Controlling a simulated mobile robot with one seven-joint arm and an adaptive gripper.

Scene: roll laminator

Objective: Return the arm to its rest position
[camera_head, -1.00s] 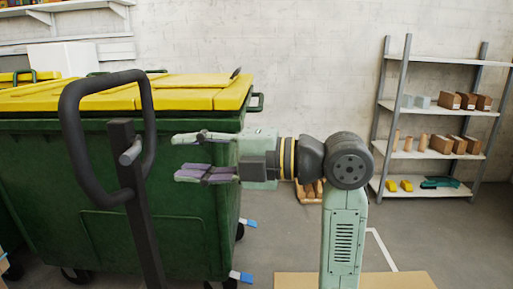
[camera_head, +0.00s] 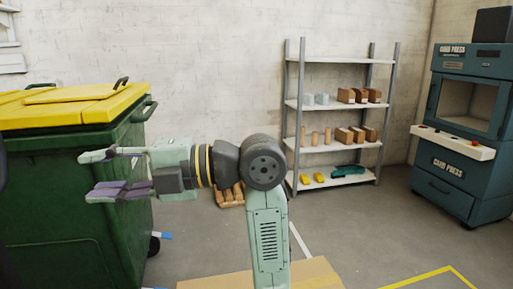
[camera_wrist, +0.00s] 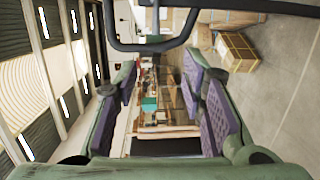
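My gripper (camera_head: 112,172) is at the left in the head view, held sideways with its fingers pointing left, in front of the green bin. Its two fingers stand apart with nothing between them. In the wrist view my gripper (camera_wrist: 165,100) also shows open, with purple pads on both fingers and an empty gap. My arm rises upright from below and bends at a dark joint toward the left.
A green bin (camera_head: 60,215) with a yellow lid stands at the left. A shelf rack (camera_head: 340,113) with small boxes is at the back. A teal press machine (camera_head: 460,185) is at the right. A dark handle bar (camera_wrist: 155,45) crosses the wrist view. Open floor lies at right centre.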

